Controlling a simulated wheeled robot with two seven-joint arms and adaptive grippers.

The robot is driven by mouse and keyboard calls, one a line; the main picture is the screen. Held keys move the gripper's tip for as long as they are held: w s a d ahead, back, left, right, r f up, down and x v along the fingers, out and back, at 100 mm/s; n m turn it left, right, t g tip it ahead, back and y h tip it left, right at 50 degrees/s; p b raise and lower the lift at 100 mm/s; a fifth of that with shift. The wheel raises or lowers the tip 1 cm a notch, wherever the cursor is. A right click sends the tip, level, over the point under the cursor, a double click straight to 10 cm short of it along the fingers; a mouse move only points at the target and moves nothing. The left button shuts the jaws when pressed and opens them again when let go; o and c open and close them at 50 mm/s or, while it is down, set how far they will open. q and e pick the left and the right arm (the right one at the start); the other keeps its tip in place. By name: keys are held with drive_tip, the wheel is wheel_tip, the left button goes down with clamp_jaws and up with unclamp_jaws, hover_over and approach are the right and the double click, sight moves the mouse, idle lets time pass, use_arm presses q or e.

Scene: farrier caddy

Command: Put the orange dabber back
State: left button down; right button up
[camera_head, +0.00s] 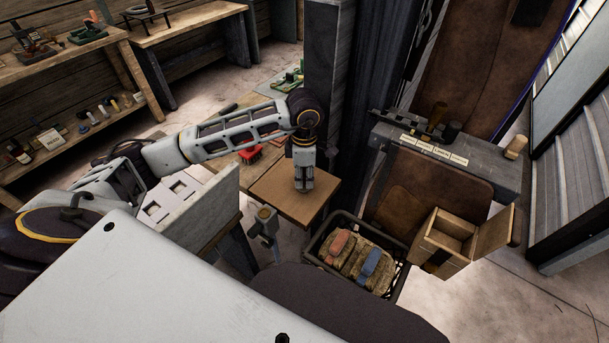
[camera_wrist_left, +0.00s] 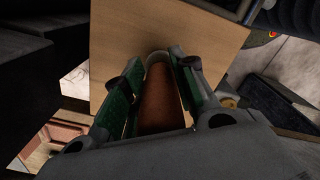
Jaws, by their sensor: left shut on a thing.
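My left gripper (camera_head: 303,187) points down over a tan wooden board (camera_head: 278,197) in the middle of the head view. In the left wrist view the gripper (camera_wrist_left: 165,85) is shut on a rusty-orange cylinder, the orange dabber (camera_wrist_left: 160,98), with a pale rim at its far end. The dabber lies between the green finger pads, and the same board (camera_wrist_left: 215,45) shows behind it. In the head view the fingers hide most of the dabber. I cannot tell whether it touches the board. My right gripper is not in view.
A grey bench (camera_head: 480,172) at the right holds a labelled strip (camera_head: 433,150), dark cylinders and a pale cylinder (camera_head: 515,147). A black crate (camera_head: 388,287) holds brushes with red and blue backs. An open wooden box (camera_head: 440,262) stands beside it. A dark post (camera_head: 328,70) rises behind my gripper.

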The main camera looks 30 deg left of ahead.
use_arm(q)
drive_tip(key=shift+f, duration=0.3)
drive_tip(key=c, duration=1.1)
unclamp_jaws()
drive_tip(key=shift+r, duration=6)
drive_tip(key=shift+r, duration=0.1)
drive_tip(key=shift+r+p, duration=1)
drive_tip(key=shift+r, duration=1.15)
